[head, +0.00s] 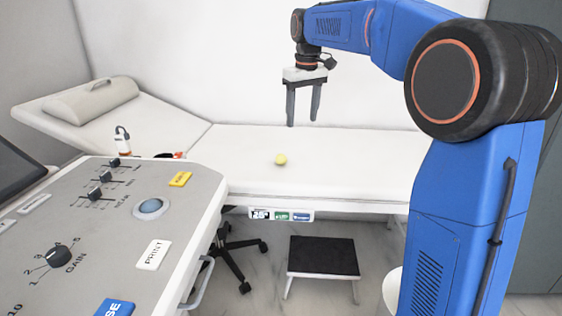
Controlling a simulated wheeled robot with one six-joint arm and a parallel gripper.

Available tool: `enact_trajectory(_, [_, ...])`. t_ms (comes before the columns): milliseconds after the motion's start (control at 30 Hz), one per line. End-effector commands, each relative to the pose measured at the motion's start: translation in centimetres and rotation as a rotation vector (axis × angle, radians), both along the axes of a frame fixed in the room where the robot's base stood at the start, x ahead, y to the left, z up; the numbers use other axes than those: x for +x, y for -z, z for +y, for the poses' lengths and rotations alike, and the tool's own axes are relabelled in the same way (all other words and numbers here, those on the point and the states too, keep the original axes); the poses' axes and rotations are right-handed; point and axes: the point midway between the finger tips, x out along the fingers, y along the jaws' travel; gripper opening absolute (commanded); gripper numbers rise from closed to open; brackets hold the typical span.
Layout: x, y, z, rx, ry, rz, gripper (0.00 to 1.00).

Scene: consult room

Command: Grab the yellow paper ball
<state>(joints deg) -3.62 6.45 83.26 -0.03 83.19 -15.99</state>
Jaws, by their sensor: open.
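The yellow paper ball (281,160) is small and round. It lies on the white top of the exam couch (350,170), near the middle of the head view. My gripper (303,122) hangs from the blue arm with its two dark fingers pointing down. The fingers are apart with nothing between them. In the picture the gripper is above and slightly right of the ball and does not touch it. How far it is in depth from the ball is hard to tell.
A grey control console (105,215) with knobs and a yellow button fills the left front. A beige bolster (92,98) lies on the raised couch end. A small bottle (123,141) stands behind the console. A black-topped step stool (323,256) is below the couch. The couch around the ball is clear.

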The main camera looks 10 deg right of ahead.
Motion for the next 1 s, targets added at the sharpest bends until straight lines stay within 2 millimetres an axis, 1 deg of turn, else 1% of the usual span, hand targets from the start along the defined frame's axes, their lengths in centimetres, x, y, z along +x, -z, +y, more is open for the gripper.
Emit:
enact_trajectory(33, [1.8,0.3,0.3,-0.002,-0.013,0.013,0.6])
enact_trajectory(167, [5.9,0.7,1.0,-0.007,-0.046,0.041,0.6])
enact_trajectory(300, [9.9,1.7,1.8,-0.01,-0.082,0.072,0.6])
enact_trajectory(400, [12.3,2.5,2.2,-0.013,-0.105,0.089,0.6])
enact_trajectory(500, [14.2,3.2,2.6,-0.015,-0.123,0.104,0.6])
enact_trajectory(633, [15.6,3.9,2.9,-0.016,-0.138,0.118,0.6])
enact_trajectory(767, [16.2,4.4,3.1,-0.016,-0.145,0.123,0.6])
enact_trajectory(867, [16.2,5.4,3.1,-0.016,-0.146,0.125,0.6])
enact_trajectory(1000, [16.2,7.8,3.1,-0.017,-0.146,0.126,0.6])
